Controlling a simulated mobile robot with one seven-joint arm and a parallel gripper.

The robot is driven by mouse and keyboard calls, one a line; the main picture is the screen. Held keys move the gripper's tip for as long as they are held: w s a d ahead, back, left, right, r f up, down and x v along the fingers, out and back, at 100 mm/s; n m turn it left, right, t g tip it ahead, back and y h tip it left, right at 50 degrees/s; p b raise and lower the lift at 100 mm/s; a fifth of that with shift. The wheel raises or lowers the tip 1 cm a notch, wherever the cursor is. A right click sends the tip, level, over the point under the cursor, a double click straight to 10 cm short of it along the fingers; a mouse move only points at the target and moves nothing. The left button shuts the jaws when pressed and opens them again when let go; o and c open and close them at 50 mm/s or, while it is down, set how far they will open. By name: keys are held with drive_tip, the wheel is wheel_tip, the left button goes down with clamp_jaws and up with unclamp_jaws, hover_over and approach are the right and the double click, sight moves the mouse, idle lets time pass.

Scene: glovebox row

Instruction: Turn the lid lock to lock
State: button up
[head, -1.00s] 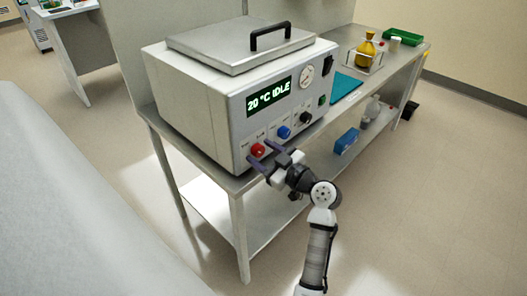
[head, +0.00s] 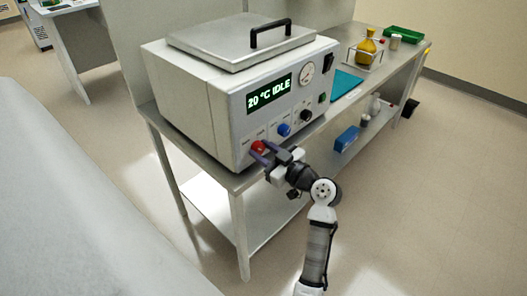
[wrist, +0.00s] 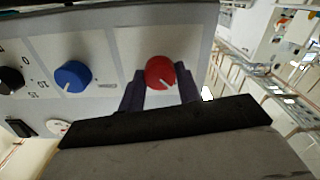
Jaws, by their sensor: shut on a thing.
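A grey lidded bath unit (head: 200,95) stands on a metal bench, its flat lid (head: 235,45) closed. A red knob (head: 258,147) is at the lower left of its front panel, and it also shows in the wrist view (wrist: 160,72). My gripper (head: 263,153) is shut on the red knob, one finger on each side; its dark fingers show in the wrist view (wrist: 160,90). A white pointer line shows on the knob's face. The labels are too small to read, so I cannot confirm from them that this is the lid lock.
Open floor is at the right.

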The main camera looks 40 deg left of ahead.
drive_tip(key=m, duration=0.4)
drive_tip(key=m+p, duration=0.1)
drive_tip(key=m, duration=0.3)
drive_tip(key=shift+m, duration=0.3)
drive_tip(key=m+p, duration=0.3)
drive_tip(key=m, duration=0.2)
drive_tip(key=shift+r, duration=0.1)
drive_tip(key=shift+m+p, duration=1.05)
drive_tip(key=shift+m, duration=0.65)
drive_tip(key=o, duration=1)
drive_tip(key=shift+c, duration=0.2)
drive_tip(key=shift+d, duration=0.1)
